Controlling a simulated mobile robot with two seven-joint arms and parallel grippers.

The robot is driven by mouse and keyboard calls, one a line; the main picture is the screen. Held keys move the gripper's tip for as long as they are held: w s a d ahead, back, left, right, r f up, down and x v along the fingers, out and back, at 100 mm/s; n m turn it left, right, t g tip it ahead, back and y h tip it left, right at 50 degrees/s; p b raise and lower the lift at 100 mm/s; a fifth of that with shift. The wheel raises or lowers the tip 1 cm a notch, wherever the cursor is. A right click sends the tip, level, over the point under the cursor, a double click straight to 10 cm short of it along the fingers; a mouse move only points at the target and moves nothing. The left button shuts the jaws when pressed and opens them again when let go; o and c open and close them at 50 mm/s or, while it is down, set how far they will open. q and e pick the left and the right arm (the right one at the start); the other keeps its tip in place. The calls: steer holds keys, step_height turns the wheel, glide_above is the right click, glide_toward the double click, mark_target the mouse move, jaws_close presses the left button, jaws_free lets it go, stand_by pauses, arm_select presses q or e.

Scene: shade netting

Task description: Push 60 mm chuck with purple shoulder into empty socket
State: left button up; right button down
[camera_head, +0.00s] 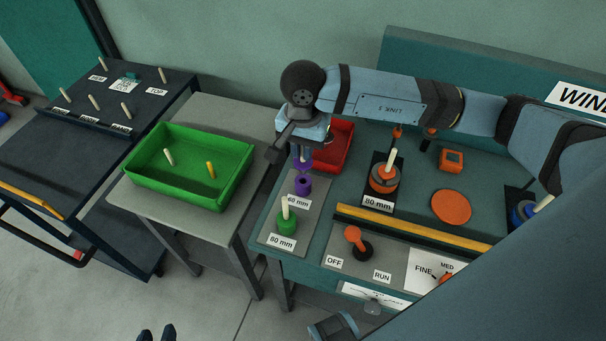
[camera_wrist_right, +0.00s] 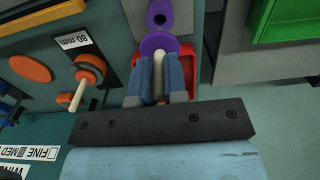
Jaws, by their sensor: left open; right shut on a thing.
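The chuck with the purple shoulder (camera_wrist_right: 158,43) has a cream stem held between the fingers of my right gripper (camera_wrist_right: 160,85). In the head view my right gripper (camera_head: 303,150) hangs over the back of a grey plate, with the purple shoulder (camera_head: 302,164) below it. A purple socket (camera_head: 303,184) stands on the plate just in front of the chuck, apart from it. Its dark, empty hole shows in the right wrist view (camera_wrist_right: 160,18). My left gripper (camera_head: 156,334) is open at the bottom edge, its fingertips apart, far from the chuck.
A green socket with a cream pin (camera_head: 286,222) is near on the plate. A red tray (camera_head: 334,147) is behind. An orange holder with a pin (camera_head: 384,178) and a yellow rail (camera_head: 410,228) lie right. A green tray (camera_head: 190,165) sits on the left table.

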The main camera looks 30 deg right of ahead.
steer(key=shift+r, duration=0.15)
steer(key=shift+r+p, duration=0.6)
steer(key=shift+r, duration=1.25)
